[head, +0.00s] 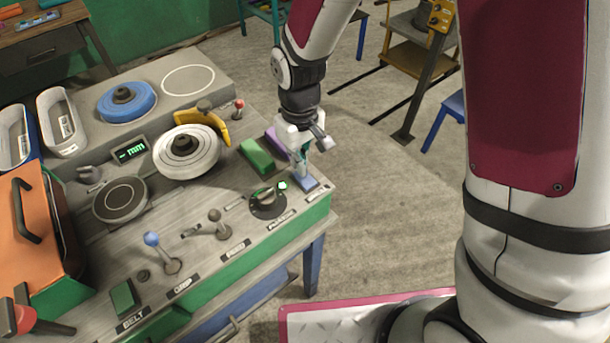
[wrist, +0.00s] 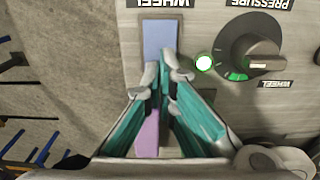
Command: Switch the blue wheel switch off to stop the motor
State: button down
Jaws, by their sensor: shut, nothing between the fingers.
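The blue wheel switch (head: 309,184) is a flat rocker at the panel's near right corner. In the wrist view the blue switch (wrist: 161,37) lies beside an upside-down WHEEL label (wrist: 160,3). A green lamp (wrist: 203,63) glows beside it, and the lamp also shows in the head view (head: 283,185). My gripper (head: 302,172) points down at the switch with its fingers shut and empty. In the wrist view the fingertips (wrist: 160,72) cover one end of the switch. I cannot tell whether they touch it.
A black dial (head: 268,203) stands close left of the switch. Green (head: 257,156) and purple (head: 277,140) blocks lie behind it. A white wheel (head: 186,151), a yellow part (head: 216,127) and levers (head: 217,226) stand further left. Open floor lies right of the bench.

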jog(key=shift+f, duration=0.95)
dwell(0.5)
jog(key=shift+r, duration=0.1)
jog(key=shift+r+p, duration=1.05)
jog(key=shift+r, duration=2.4)
jog(key=s+d+r+m+t+b, duration=0.1)
jog(key=s+d+r+m, duration=0.1)
jog(key=s+d+r, duration=0.3)
jog(key=s+d+r+m+t, duration=0.1)
jog(key=d+r+t, duration=0.15)
jog(key=r, duration=0.55)
jog(key=s+d+r+m+t+b, duration=0.1)
jog(key=s+d+r+m, duration=0.15)
jog(key=d+r, duration=0.3)
jog(key=s+d+r+m+t, duration=0.1)
jog(key=s+d+r, duration=0.1)
jog(key=s, duration=0.5)
jog(key=shift+s+d+r+b, duration=0.15)
jog(key=shift+d+r+b, duration=0.15)
jog(key=shift+d, duration=0.25)
